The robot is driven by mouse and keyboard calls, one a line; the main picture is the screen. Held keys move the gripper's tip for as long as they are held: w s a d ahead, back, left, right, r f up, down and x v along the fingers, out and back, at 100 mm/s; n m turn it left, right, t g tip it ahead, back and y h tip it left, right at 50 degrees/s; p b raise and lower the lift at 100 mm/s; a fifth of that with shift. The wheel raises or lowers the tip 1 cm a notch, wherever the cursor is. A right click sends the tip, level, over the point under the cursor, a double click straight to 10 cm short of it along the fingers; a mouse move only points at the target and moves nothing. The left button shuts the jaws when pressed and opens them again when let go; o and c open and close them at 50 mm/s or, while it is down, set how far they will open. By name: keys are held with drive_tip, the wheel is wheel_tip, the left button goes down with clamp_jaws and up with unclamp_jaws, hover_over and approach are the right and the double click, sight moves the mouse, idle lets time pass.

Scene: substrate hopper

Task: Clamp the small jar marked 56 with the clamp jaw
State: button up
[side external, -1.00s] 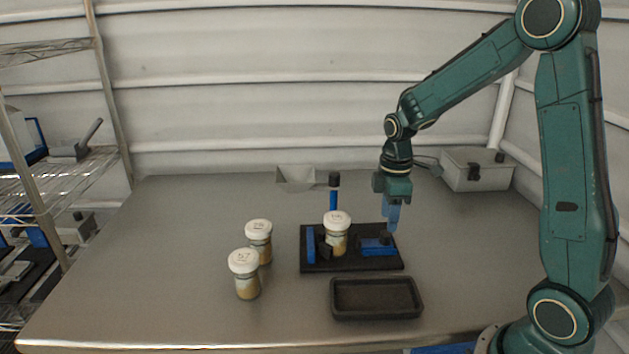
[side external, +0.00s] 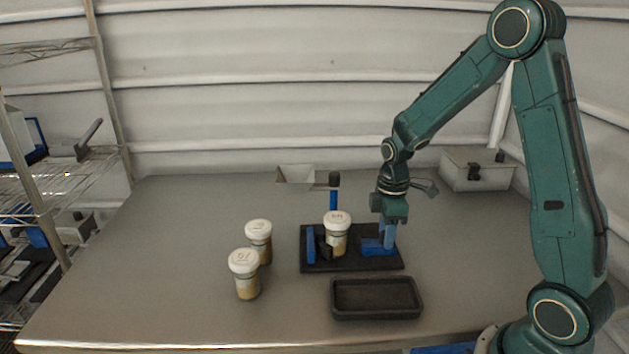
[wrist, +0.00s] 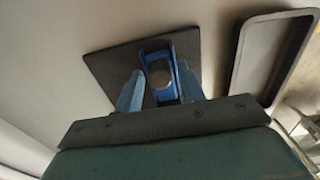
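A small jar (side external: 337,236) with a white lid and tan contents stands upright on the black clamp base (side external: 310,265). Its lid mark is too small to read surely. A blue fixed jaw and dark block are at its left. The blue clamp jaw (side external: 371,246) is at its right, apparently with a gap between. My gripper (side external: 388,246) is lowered at the jaw's right end. In the wrist view my gripper (wrist: 160,78) has its blue fingers apart, one on each side of a blue part. I cannot tell whether they touch it.
Two similar jars, one at the front (side external: 246,275) and one behind it (side external: 259,240), stand left of the base. An empty dark tray (side external: 377,314) lies in front. A blue post (side external: 333,200) with a black top, a grey hopper (side external: 296,180) and a grey box (side external: 476,172) are behind.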

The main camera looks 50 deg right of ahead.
drive_tip(key=c, duration=0.5)
drive_tip(key=shift+w+a, duration=0.75)
drive_tip(key=shift+w, duration=0.05)
drive_tip(key=o, duration=0.7)
drive_tip(key=shift+r, duration=0.1)
